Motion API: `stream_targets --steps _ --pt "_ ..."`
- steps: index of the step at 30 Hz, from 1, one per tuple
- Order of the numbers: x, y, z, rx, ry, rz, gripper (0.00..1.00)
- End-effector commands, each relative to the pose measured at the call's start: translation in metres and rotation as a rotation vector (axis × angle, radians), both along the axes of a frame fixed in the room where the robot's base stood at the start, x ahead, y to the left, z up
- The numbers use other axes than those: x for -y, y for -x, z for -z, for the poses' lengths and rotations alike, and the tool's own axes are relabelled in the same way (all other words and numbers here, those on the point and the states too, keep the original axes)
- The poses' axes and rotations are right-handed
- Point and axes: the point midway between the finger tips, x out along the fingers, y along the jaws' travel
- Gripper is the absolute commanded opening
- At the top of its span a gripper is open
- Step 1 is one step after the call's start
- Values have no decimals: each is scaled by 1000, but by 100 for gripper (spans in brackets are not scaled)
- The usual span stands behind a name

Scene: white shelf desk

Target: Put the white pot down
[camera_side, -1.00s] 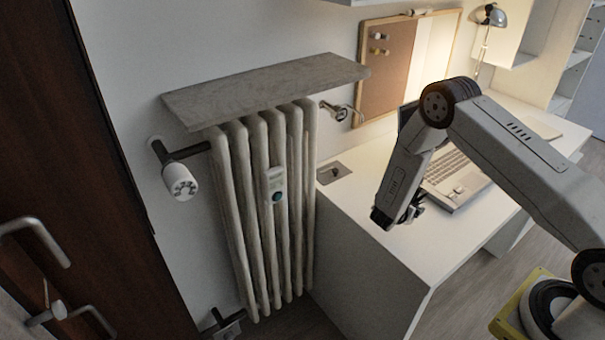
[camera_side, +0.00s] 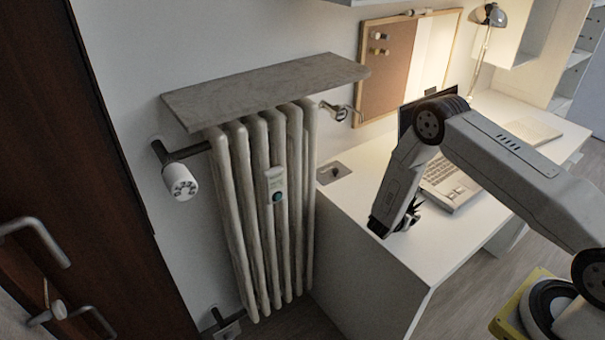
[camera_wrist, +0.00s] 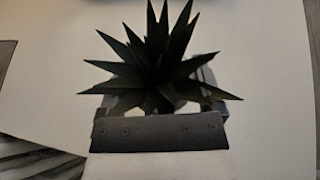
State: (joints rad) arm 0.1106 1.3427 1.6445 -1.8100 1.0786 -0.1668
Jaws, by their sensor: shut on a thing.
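A dark spiky plant (camera_wrist: 158,55) fills the middle of the wrist view, seen from above. Its leaves hide most of the white pot, and I cannot clearly make out the pot's base. My gripper (camera_wrist: 158,103) is shut on the pot, with the grey fingers partly showing on either side under the leaves. In the side view, my gripper (camera_side: 385,229) points down low over the near part of the white desk (camera_side: 362,223), and the leaves (camera_side: 413,207) show just to its right. I cannot tell whether the pot touches the desk top.
An open laptop (camera_side: 452,187) stands on the desk behind and right of my gripper. The desk top left of the gripper is clear up to a small grey inset (camera_side: 333,172). A radiator (camera_side: 262,200) with a grey shelf (camera_side: 265,90) stands left of the desk.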

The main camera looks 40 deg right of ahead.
Motion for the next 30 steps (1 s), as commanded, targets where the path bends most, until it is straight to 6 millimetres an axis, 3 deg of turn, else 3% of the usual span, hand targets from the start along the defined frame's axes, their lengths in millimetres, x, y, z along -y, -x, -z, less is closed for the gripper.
stream_targets --steps 3,4,5,17,23,30 --pt "0 0 2 0 1 0 5" --pt "0 0 2 0 0 0 92" --pt "0 0 2 0 0 0 100" --pt "0 0 -1 0 0 0 100" --pt "-15 2 -7 0 0 -3 100" --pt "-46 8 -23 2 0 -4 100"
